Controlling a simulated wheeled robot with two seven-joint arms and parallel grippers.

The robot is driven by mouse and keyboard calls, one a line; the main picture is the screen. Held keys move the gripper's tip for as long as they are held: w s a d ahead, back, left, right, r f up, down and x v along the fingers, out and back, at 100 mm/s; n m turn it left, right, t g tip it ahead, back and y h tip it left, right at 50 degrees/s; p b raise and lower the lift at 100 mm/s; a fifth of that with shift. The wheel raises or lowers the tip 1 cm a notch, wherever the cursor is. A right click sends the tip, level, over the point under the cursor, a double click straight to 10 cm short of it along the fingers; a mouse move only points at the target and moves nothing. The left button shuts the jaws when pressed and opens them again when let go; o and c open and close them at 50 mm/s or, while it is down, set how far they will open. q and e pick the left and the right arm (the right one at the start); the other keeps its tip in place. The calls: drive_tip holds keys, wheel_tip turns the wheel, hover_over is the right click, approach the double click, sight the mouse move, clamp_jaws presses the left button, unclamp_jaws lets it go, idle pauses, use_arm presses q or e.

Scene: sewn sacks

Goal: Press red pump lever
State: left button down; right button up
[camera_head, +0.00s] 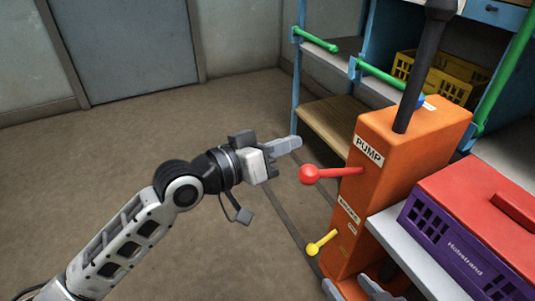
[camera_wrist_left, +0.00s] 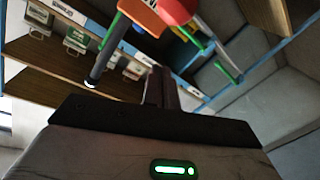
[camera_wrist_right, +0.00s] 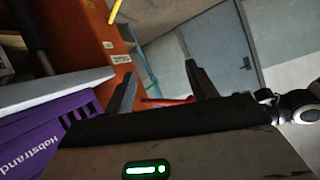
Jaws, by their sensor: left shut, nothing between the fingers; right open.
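The red pump lever (camera_head: 310,174) is a rod with a round red knob, sticking out to the left from the orange pump (camera_head: 375,205) below its PUMP label. My left gripper (camera_head: 296,143) is shut and empty, its fingertips just above and left of the knob, apparently apart from it. In the left wrist view, the shut fingers (camera_wrist_left: 161,88) show below the red knob (camera_wrist_left: 177,10). My right gripper (camera_head: 350,287) shows only its fingertips at the bottom edge, low by the pump. In the right wrist view it is open (camera_wrist_right: 160,78), with red lever (camera_wrist_right: 166,100) visible beyond, between the fingers.
A yellow lever (camera_head: 313,248) sits lower on the pump. A purple crate (camera_head: 440,235) with a red lid stands on a shelf at right. Blue-framed shelving with green bars (camera_head: 318,40) and a yellow crate (camera_head: 445,78) stands behind. The floor (camera_head: 110,170) at left is clear.

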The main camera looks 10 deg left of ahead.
use_arm(q)
drive_tip(key=shift+w+d+f+b, duration=0.15)
drive_tip(key=shift+d+f+b, duration=0.3)
drive_tip(key=shift+d+f, duration=0.4)
drive_tip(key=shift+w+d+f+b, duration=0.1)
drive_tip(key=shift+d+f+b, duration=0.4)
drive_tip(key=shift+f, duration=0.5)
use_arm(e)
drive_tip(key=shift+s+a+r+t+y, duration=0.1)
drive_tip(key=shift+a+r+t+y, duration=0.1)
drive_tip(key=shift+r, duration=0.2)
drive_tip(key=shift+a+r+t+y, duration=0.15)
drive_tip(key=shift+r+t+y, duration=0.05)
drive_tip(key=shift+r, duration=0.15)
